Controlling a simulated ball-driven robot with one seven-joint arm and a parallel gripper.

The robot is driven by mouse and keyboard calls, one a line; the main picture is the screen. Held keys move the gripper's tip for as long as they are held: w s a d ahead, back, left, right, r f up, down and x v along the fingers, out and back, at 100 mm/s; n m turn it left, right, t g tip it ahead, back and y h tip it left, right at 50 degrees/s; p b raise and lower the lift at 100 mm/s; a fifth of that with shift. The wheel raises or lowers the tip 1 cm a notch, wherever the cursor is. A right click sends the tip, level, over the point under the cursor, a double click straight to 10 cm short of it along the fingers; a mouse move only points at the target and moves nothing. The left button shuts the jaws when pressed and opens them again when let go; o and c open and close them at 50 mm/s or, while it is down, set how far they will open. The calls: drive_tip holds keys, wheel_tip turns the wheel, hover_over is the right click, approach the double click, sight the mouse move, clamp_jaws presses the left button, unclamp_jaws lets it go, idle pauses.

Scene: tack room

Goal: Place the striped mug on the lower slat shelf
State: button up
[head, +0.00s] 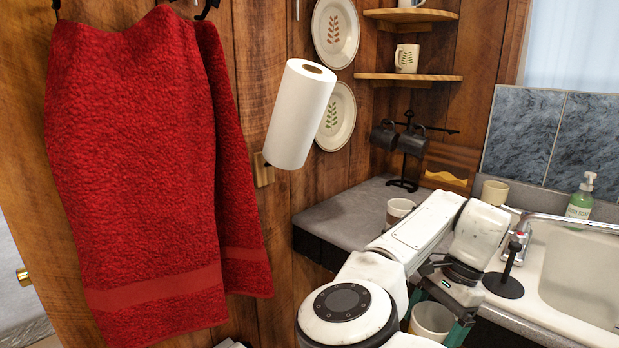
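No mug shows clear stripes. A white mug (433,317) is at the bottom, between the teal and dark fingers of my gripper (436,312); its lower part is cut off or hidden. I cannot tell whether the fingers press on it. Another whitish mug (399,209) stands on the grey counter behind my arm, partly hidden. The lower shelf (440,77) is a wooden corner shelf on the back wall, with a leaf-patterned mug (406,58) on it. My gripper is well below and in front of this shelf.
An upper corner shelf (440,15) is above. A black rack with dark mugs (412,142) stands below the shelves. A cream cup (495,191), soap bottle (581,199) and sink (585,275) are right. A paper towel roll (300,115) and red towel (140,170) hang left. The counter (345,215) is partly clear.

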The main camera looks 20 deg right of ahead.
drive_tip(key=s+a+f+n+g+h+p, duration=0.25)
drive_tip(key=a+f+n+g+h, duration=0.25)
drive_tip(key=a+f+n, duration=1.45)
drive_tip(key=w+m, duration=0.1)
drive_tip(key=w, duration=0.7)
drive_tip(key=shift+w+r+m+t+b, duration=0.15)
drive_tip(key=shift+m+t+b, duration=0.2)
drive_tip(key=shift+b, duration=0.1)
drive_tip(key=shift+a, duration=0.25)
